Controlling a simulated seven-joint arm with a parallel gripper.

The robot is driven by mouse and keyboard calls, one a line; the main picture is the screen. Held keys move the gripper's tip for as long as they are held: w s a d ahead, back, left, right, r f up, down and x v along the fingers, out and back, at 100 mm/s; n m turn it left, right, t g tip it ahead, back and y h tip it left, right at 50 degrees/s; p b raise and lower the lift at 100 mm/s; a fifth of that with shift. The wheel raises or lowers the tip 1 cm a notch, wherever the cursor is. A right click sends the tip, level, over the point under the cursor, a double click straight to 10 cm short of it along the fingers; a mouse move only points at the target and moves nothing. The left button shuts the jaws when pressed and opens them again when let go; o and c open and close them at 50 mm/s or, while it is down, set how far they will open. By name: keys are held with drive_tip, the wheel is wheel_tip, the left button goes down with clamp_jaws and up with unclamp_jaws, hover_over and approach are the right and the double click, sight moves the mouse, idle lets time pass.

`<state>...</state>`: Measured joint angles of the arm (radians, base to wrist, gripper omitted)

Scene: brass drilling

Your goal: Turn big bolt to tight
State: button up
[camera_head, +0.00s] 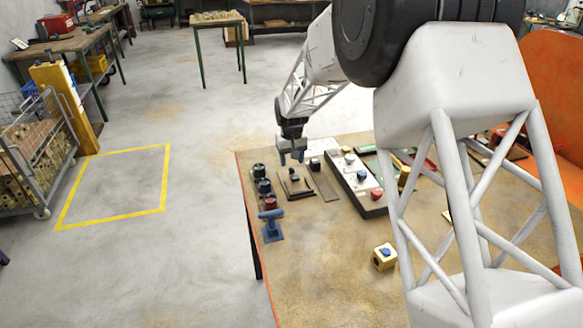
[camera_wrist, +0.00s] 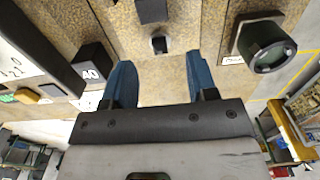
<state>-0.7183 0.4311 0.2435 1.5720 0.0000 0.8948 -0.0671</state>
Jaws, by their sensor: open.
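My gripper (camera_head: 291,157) hangs above the far left part of the workbench with its blue fingers pointing down. In the wrist view my gripper (camera_wrist: 160,82) has its two fingers wide apart, and nothing is between them. I cannot tell for certain which part is the big bolt. A dark upright piece on a black plate (camera_head: 295,187) stands on the bench just below and nearer than my gripper. In the wrist view a small dark block with a light face (camera_wrist: 159,45) lies beyond the fingertips, roughly centred between them. No bolt marking is readable.
Several round dark knobs (camera_head: 264,187) stand in a row left of the gripper; one dark round knob (camera_wrist: 267,45) is right in the wrist view. A blue clamp-like tool (camera_head: 271,224) stands nearer. A long panel with coloured buttons (camera_head: 357,183) lies right.

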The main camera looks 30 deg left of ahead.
sight(292, 168)
drive_tip(key=shift+f, duration=1.8)
drive_tip(key=c, duration=0.9)
drive_tip(key=shift+c, duration=0.2)
drive_tip(key=shift+m, duration=2.2)
drive_tip(key=o, duration=0.9)
